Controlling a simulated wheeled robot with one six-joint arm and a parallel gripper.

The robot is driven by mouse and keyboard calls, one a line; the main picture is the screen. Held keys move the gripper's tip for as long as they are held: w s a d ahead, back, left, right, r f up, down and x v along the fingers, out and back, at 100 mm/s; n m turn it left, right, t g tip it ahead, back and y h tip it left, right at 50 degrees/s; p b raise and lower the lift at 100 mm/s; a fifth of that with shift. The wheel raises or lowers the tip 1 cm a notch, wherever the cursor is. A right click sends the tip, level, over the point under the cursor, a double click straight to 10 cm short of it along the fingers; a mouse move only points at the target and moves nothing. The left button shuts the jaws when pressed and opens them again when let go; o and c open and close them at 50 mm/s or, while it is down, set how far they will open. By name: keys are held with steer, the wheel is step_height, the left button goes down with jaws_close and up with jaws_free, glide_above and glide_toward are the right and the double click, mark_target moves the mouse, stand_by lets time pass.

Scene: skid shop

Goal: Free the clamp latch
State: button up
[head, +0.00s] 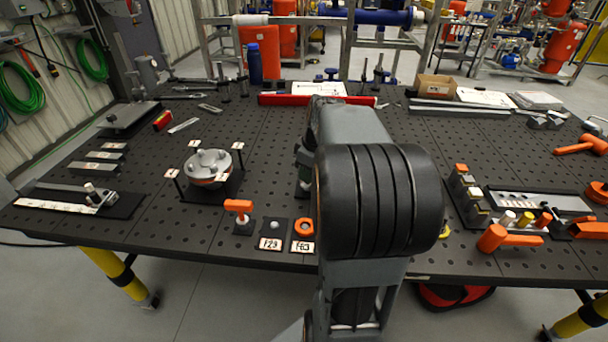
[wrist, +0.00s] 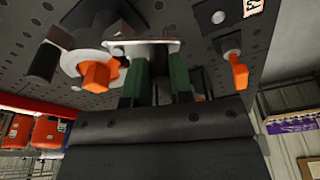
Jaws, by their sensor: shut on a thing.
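My gripper (wrist: 158,62) shows in the wrist view as two green fingers at the table top. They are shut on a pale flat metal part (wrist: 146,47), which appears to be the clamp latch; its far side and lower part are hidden. Left of the fingers, an orange hexagonal knob (wrist: 96,73) stands on a pale ring. Right of them, apart, is an orange handle (wrist: 238,72) on a dark base. In the head view my arm covers the middle of the table, hiding the fingertips and the held part.
On the dark perforated table (head: 130,225), left of my arm, stand a round metal flange (head: 208,165) and an orange-topped handle (head: 238,206). An orange ring (head: 303,227) is close beside my arm. Orange handles (head: 508,238) and blocks lie at right. Bare table shows at front left.

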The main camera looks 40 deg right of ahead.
steer(key=shift+s, duration=0.15)
steer(key=shift+s+d, duration=0.2)
steer(key=shift+s, duration=0.1)
steer(key=shift+s+d, duration=0.25)
steer(key=shift+s, duration=0.2)
stand_by(0.4)
steer(key=shift+s+d, duration=0.3)
steer(key=shift+d, duration=0.1)
steer(key=o, duration=1)
